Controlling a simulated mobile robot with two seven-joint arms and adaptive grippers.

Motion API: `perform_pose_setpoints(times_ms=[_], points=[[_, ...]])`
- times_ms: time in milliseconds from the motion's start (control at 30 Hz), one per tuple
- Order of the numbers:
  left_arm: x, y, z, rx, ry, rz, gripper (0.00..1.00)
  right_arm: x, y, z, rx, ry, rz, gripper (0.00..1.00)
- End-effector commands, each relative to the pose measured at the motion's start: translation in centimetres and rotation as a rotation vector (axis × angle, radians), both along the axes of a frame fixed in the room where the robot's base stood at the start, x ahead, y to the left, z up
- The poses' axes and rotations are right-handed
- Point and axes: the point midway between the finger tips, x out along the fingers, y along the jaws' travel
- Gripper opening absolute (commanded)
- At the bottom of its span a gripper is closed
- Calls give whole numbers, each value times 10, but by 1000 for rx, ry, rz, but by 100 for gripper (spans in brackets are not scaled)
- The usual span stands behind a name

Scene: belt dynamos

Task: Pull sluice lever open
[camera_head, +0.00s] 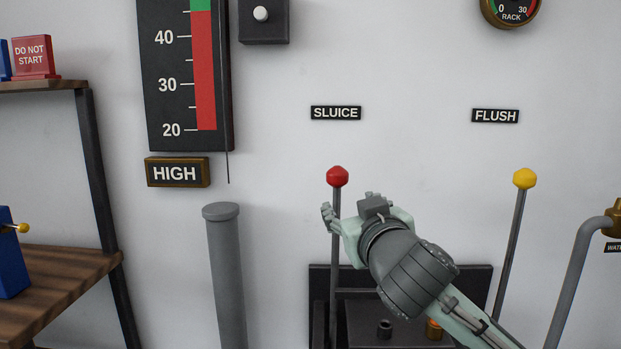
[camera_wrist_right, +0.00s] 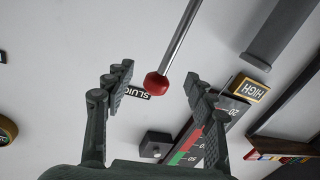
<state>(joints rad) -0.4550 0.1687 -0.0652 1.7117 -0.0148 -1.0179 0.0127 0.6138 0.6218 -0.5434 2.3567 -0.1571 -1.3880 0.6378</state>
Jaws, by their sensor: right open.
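The sluice lever has a red knob (camera_head: 337,177) on a thin grey shaft and stands upright below the SLUICE label (camera_head: 336,113). My right gripper (camera_head: 347,208) is beside the shaft, just below the knob in the head view, and partly covers the shaft. In the right wrist view my right gripper (camera_wrist_right: 158,72) is open, and the red knob (camera_wrist_right: 157,83) shows between its two fingers. Whether a finger touches the lever cannot be told. My left gripper is not in view.
The flush lever with a yellow knob (camera_head: 524,179) stands to the right. A grey post (camera_head: 226,275) stands left of the sluice lever. A dark panel (camera_head: 470,283) lies behind the arm. A wooden shelf (camera_head: 60,285) is at the left. The wall gauge (camera_head: 170,85) hangs above a HIGH sign (camera_head: 178,172).

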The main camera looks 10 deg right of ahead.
Motion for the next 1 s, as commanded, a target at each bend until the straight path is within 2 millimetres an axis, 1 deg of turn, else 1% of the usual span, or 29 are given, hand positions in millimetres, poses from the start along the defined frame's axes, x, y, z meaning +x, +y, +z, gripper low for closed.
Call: perform_pose_setpoints(times_ms=[33, 100, 167, 267, 333, 400, 600, 767, 1000], points=[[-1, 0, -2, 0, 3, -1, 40, -4, 1, 16, -3, -33, 3, 56], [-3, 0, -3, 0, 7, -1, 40, -7, 3, 27, 2, -56, 5, 56], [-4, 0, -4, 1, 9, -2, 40, -5, 3, 30, 3, -63, 5, 56], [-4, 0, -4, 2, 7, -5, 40, 7, 2, 31, 2, -63, 4, 56], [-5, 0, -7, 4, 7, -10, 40, 18, 0, 31, 3, -62, 2, 56], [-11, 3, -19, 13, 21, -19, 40, 30, -1, 31, 2, -62, 2, 56], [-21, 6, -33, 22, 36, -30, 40, 58, -3, 31, 3, -62, 4, 56], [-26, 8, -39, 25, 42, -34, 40, 69, -3, 29, 3, -61, 5, 56], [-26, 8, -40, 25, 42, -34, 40, 70, -3, 29, 4, -62, 6, 56]])
